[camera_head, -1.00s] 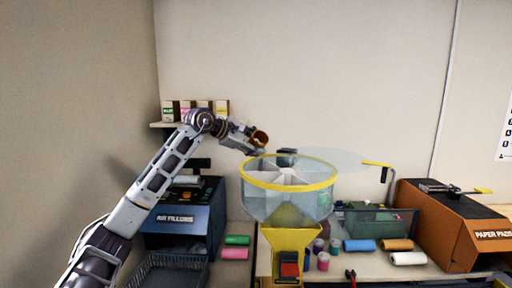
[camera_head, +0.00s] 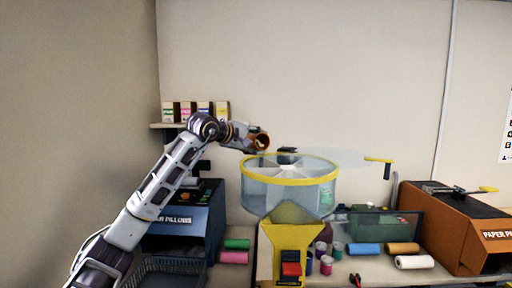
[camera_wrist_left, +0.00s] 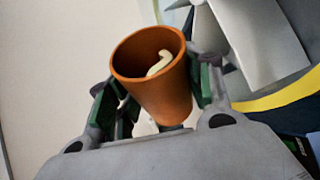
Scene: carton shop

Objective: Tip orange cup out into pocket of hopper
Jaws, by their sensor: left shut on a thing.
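The orange cup (camera_head: 259,140) is held by my left gripper (camera_head: 248,138) above the far left rim of the hopper (camera_head: 289,184). In the left wrist view the cup (camera_wrist_left: 158,82) sits between the green-padded fingers of the gripper (camera_wrist_left: 160,100), with a pale curved piece (camera_wrist_left: 160,63) inside it. The cup is tilted in the head view, its mouth toward the right. The hopper is a clear drum with a yellow rim and white dividers making pockets; its dividers also show in the left wrist view (camera_wrist_left: 245,40). My right gripper is not in view.
A clear lid (camera_head: 335,156) with a yellow handle extends right behind the hopper. A blue air pillows machine (camera_head: 180,225) stands left, an orange paper pads machine (camera_head: 460,235) right. Colored rolls (camera_head: 364,249) lie on the bench. Small boxes (camera_head: 195,110) stand on a wall shelf.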

